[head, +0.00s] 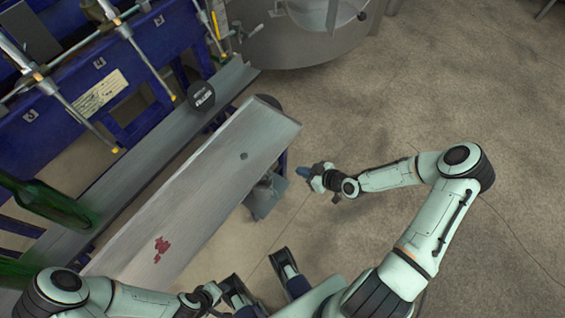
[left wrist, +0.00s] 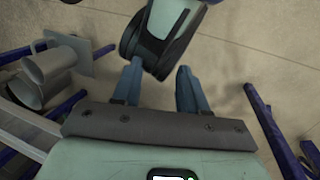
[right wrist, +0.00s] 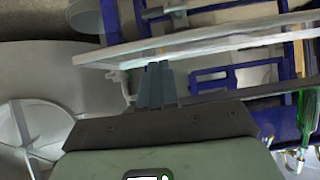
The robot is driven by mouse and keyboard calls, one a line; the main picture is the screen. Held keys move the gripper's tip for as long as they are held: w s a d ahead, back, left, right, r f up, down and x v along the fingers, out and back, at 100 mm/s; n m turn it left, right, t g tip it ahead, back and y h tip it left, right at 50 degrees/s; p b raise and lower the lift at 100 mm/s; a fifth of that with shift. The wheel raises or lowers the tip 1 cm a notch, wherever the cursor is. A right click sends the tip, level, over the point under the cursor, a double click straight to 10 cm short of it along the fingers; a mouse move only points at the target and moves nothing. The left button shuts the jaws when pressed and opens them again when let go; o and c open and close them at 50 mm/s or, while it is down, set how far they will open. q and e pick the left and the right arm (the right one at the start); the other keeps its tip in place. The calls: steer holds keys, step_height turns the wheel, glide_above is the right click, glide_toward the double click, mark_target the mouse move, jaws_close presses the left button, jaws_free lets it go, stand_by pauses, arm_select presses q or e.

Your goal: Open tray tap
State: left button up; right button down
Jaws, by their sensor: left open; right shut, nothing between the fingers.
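The long grey metal tray (head: 205,180) slopes across the head view, with a dark hole near its right end and a red mark near its left. In the right wrist view, the tray's edge (right wrist: 200,45) crosses above my right gripper (right wrist: 157,68), which is shut and empty. A small pale fitting (right wrist: 117,80), which looks like the tray tap, shows just left of its fingertips; contact cannot be told. In the head view, my right gripper (head: 306,171) is right of the tray. My left gripper (left wrist: 158,72) is open and empty, low near my base.
Grey vessels (left wrist: 45,70) show in the left wrist view. A blue frame (head: 165,45) with numbered filling spouts stands behind the tray. Green bottles (head: 45,202) are at the left. A large round metal vessel (head: 305,38) stands at the back. The floor at right is clear.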

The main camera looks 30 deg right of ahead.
steer(key=shift+d+r, duration=0.15)
steer(key=shift+d, duration=0.1)
arm_select(q)
steer(key=shift+f, duration=0.1)
steer(key=w+a+f+t+y+b, duration=0.1)
steer(key=w+a+f+t+b, duration=0.1)
steer(key=w+a+f+b, duration=0.1)
steer(key=shift+w+a+f+b, duration=0.2)
steer(key=shift+w+f+b, duration=0.65)
steer(key=shift+w, duration=1.05)
arm_select(e)
steer(key=s+f+x, duration=0.1)
steer(key=f+x, duration=0.1)
steer(key=x, duration=1.1)
steer(key=shift+s+d+f, duration=0.2)
steer(key=shift+s+d, duration=0.05)
steer(key=shift+d, duration=0.1)
arm_select(q)
steer(key=shift+d+f, duration=0.15)
arm_select(e)
steer(key=shift+a, duration=0.1)
